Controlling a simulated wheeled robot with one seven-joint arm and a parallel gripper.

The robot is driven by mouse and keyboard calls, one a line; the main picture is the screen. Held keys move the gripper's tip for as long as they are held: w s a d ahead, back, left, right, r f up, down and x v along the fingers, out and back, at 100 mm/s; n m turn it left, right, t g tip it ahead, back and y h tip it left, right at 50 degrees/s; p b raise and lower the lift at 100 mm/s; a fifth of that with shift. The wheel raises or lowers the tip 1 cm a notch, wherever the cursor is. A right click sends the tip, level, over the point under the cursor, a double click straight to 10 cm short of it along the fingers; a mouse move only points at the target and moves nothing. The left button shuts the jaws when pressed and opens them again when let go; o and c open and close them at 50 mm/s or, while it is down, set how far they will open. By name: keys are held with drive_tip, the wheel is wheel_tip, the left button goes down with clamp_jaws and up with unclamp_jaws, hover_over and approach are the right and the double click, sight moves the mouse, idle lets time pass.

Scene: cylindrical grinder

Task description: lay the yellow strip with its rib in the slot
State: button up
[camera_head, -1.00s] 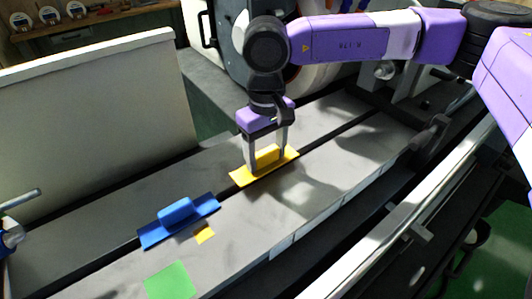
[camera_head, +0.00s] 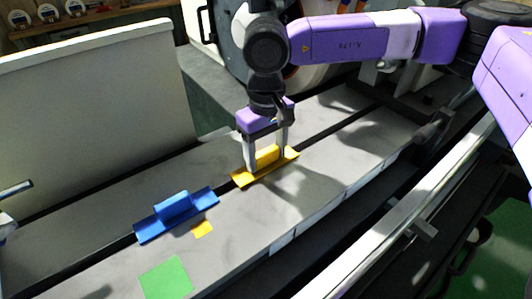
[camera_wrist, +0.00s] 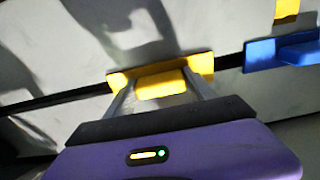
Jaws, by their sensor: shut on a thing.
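The yellow strip (camera_head: 274,173) has a raised block on top and is at the dark slot (camera_head: 325,130) that runs along the grey machine table. My gripper (camera_head: 266,158) points down and is shut on the strip's raised block. The strip's underside and rib are hidden, so I cannot tell whether the rib is in the slot.
A blue strip with a raised block (camera_head: 177,214) lies over the slot to the left. A small yellow patch (camera_head: 203,229) and a green square (camera_head: 166,278) are on the table nearer the front. A pale upright panel (camera_head: 95,115) stands behind at the left.

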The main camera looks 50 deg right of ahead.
sight(266, 152)
drive_tip(key=shift+f, duration=0.15)
drive_tip(key=o, duration=1.5)
drive_tip(key=shift+r, duration=4)
